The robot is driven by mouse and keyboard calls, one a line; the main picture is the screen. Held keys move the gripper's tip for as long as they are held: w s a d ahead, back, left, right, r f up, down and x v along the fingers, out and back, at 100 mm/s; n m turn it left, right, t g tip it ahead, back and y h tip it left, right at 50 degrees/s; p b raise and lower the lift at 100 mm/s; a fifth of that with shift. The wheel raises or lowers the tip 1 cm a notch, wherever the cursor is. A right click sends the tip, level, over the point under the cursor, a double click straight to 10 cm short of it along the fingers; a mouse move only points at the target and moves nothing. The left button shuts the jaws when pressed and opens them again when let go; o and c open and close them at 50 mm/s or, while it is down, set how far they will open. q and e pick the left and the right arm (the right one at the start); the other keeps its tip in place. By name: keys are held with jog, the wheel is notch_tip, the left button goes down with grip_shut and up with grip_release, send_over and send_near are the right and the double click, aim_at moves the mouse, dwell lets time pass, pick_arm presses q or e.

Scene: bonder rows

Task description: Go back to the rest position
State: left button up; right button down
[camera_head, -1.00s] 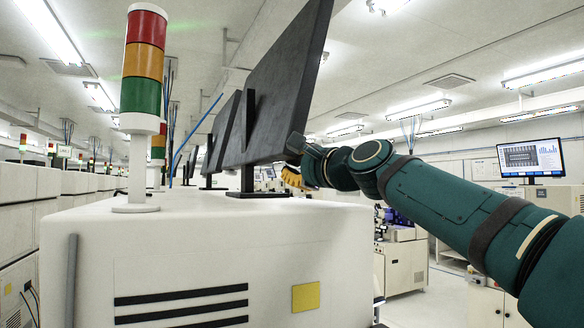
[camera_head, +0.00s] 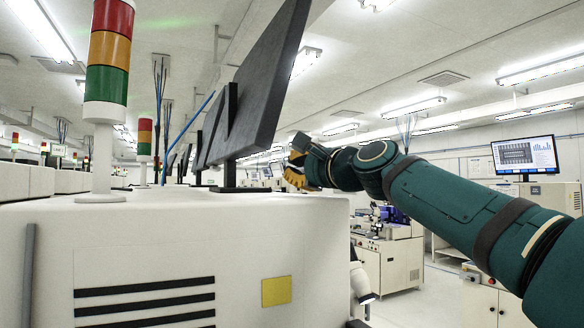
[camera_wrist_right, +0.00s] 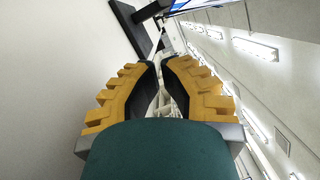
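My right gripper (camera_head: 297,172) has yellow fingers and sits at the end of my dark green right arm. In the head view it is to the right of the black monitor (camera_head: 262,85) on the white machine (camera_head: 150,245), with a small gap in the picture. In the right wrist view the gripper (camera_wrist_right: 160,64) shows its fingers with dark inner pads. A narrow gap is visible between the fingertips, and nothing is held. My left gripper is not in view.
A red, orange and green signal tower (camera_head: 107,55) stands on the machine top at left. Behind my arm are a cream cabinet (camera_head: 402,263) and a lit screen (camera_head: 525,157). Pale open floor (camera_head: 425,305) shows to the right of the machine.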

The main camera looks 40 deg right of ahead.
jog(key=s, duration=0.5)
jog(key=s+b, duration=0.1)
jog(key=s, duration=0.2)
jog(key=shift+a+f, duration=0.15)
jog(key=shift+a, duration=0.25)
jog(key=shift+s+d, duration=0.15)
jog(key=shift+s, duration=0.1)
jog(key=shift+s+a, duration=0.15)
jog(key=shift+a, duration=0.1)
jog(key=shift+d, duration=0.1)
